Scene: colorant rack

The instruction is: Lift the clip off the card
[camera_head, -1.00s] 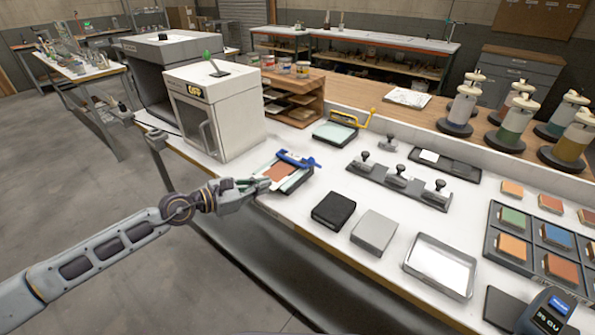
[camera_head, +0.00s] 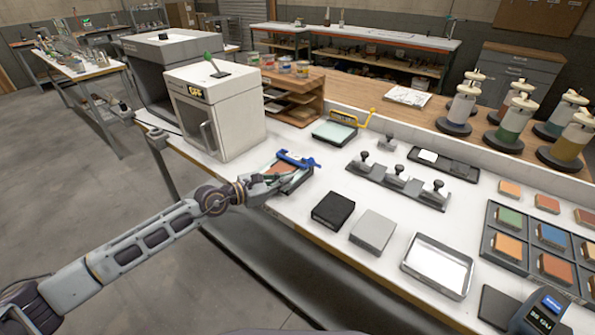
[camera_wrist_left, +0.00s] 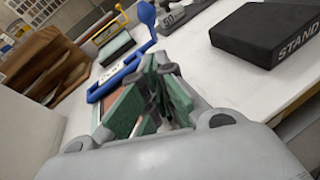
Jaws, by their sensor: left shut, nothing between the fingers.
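The blue clip (camera_head: 297,160) lies across the far end of the card (camera_head: 277,168), which has a reddish-brown patch. In the left wrist view the blue clip (camera_wrist_left: 122,74) has a raised lever with a rounded end, and a strip of the card (camera_wrist_left: 112,103) shows beyond the fingers. My left gripper (camera_head: 290,175) is over the near part of the card, close to the clip. Its green-padded fingers (camera_wrist_left: 165,90) are shut with nothing between them. They hide much of the card. I cannot tell whether they touch it. My right gripper is not in view.
A black block (camera_head: 333,209) and a grey block (camera_head: 373,230) stand right of the card. A white cabinet (camera_head: 240,125) stands behind left. A yellow-handled board (camera_head: 335,132) and a grey rack with knobs (camera_head: 398,187) lie farther back. White bench surface (camera_head: 320,180) is free between them.

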